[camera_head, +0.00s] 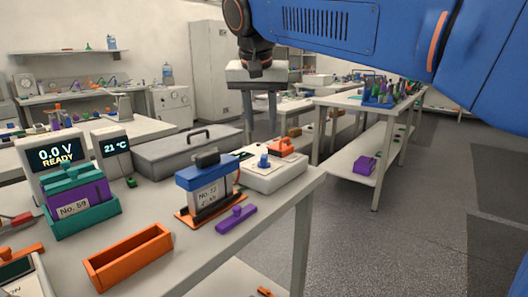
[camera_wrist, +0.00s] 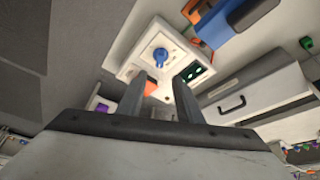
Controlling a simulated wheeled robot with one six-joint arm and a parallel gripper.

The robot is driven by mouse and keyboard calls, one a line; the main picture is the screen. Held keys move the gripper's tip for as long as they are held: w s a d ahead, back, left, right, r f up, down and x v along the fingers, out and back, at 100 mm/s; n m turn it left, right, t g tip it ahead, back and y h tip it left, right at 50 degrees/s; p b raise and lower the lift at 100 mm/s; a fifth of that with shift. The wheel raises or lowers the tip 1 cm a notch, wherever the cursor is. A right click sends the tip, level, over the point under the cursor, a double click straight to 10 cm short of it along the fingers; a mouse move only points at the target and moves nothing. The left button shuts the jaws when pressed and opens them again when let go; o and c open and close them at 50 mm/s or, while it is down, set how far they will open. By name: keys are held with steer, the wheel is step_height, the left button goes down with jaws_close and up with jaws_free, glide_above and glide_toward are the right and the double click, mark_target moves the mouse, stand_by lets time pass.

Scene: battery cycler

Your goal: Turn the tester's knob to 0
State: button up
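The tester (camera_head: 272,180) is a low white box near the table's far right corner. Its blue knob (camera_head: 263,161) stands on its top, beside an orange part (camera_head: 281,147). In the wrist view the blue knob (camera_wrist: 161,57) sits on a white plate of the tester (camera_wrist: 141,48), beyond the fingertips. My gripper (camera_head: 261,119) is open and empty above the tester, its two fingers apart and pointing down. The fingers also show in the wrist view (camera_wrist: 161,88), apart from the knob. The knob's scale marks are too small to read.
A blue-topped block labelled No. 12 (camera_head: 206,190) stands left of the tester. A purple piece (camera_head: 235,219) lies in front. An orange tray (camera_head: 128,257), a purple block in a green holder (camera_head: 82,205), a display reading 0.0 V READY (camera_head: 56,154) and a grey case (camera_head: 185,152) are further left.

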mark_target(265, 155)
steer(key=x, duration=1)
steer(key=shift+w+f, duration=0.1)
steer(key=shift+f, duration=0.05)
jaws_close()
